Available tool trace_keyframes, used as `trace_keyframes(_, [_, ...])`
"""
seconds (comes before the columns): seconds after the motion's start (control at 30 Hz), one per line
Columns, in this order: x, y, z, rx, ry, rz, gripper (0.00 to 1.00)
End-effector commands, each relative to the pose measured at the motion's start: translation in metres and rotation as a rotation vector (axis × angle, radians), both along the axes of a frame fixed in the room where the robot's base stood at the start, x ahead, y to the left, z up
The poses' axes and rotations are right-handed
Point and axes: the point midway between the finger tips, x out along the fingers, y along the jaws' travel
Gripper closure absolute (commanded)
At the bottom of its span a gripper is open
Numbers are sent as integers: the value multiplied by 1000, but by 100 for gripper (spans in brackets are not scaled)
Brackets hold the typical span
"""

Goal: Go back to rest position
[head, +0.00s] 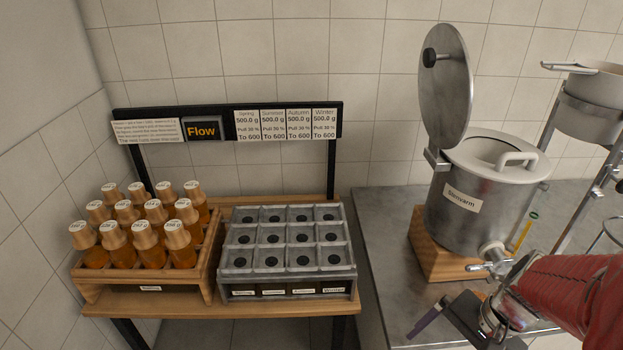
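My red-sleeved arm reaches in from the right edge, low in the picture. My gripper (470,318) is at its end, over the metal bench in front of the steel honey tank (475,200) and just below its tap (490,266). The dark parts around the gripper overlap, so I cannot tell whether its fingers are open or shut. I see no jar clearly held in it. A slim purple-grey piece (428,317) lies or sticks out left of it; whether it is a finger or a tool is unclear.
The tank, labelled "Slenvarm", stands on a wooden block (430,255) with its round lid (446,85) raised. A wooden crate (145,285) holds several honey jars. Bare bench (385,235) shows left of the tank.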

Motion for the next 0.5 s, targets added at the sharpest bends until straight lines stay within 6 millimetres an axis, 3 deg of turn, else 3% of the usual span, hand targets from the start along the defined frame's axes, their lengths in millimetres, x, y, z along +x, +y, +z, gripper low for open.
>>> trace_keyframes(0.5, [16, 21, 78, -397, -247, 533, 0])
